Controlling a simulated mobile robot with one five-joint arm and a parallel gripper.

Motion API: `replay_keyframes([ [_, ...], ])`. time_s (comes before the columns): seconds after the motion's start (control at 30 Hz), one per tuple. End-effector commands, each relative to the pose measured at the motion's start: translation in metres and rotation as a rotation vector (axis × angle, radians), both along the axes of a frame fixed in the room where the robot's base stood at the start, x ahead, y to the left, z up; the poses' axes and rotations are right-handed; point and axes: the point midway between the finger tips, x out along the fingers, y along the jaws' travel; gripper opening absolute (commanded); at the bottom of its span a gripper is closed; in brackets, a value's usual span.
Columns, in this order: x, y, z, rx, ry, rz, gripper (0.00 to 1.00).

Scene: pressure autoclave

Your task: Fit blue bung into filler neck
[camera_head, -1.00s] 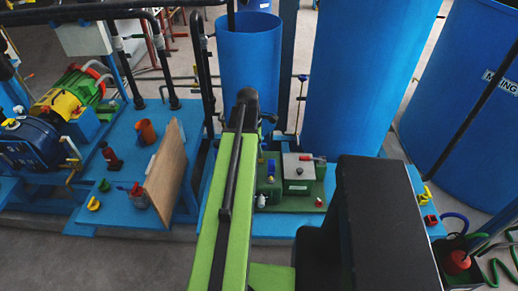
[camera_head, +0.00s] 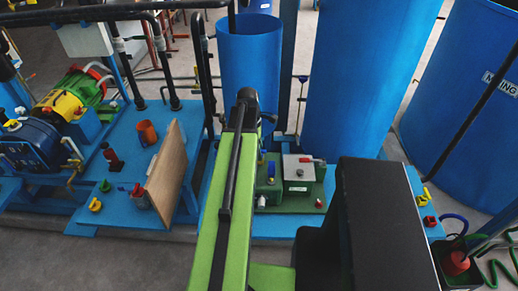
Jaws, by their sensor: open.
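A small blue upright piece (camera_head: 271,169) shows on the green machine just right of my arm. It may be the blue bung, but it is too small to be sure. The green machine (camera_head: 268,190) has a grey box with a red lever beside the blue piece. A small pale fitting sits low on its front. I cannot tell which part is the filler neck. My green arm reaches up the middle of the view and ends in a dark joint. My gripper does not show, and the arm hides part of the machine's left side.
A wooden board (camera_head: 166,172) stands upright on the blue platform left of my arm. Near it are an orange cup (camera_head: 147,133), a dark red bottle (camera_head: 112,157) and a yellow fitting (camera_head: 95,204). Large blue tanks (camera_head: 360,80) stand behind. Black pipes run at the upper left.

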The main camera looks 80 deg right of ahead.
Motion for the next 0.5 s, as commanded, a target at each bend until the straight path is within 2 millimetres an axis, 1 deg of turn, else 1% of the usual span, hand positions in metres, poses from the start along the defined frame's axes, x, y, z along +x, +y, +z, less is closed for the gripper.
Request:
replay_keyframes([
  [0.03, 0.001, 0.000, 0.017, 0.000, 0.000, 0.001, 0.57],
  [0.5, 0.016, 0.002, 0.122, 0.000, 0.000, -0.001, 0.57],
])
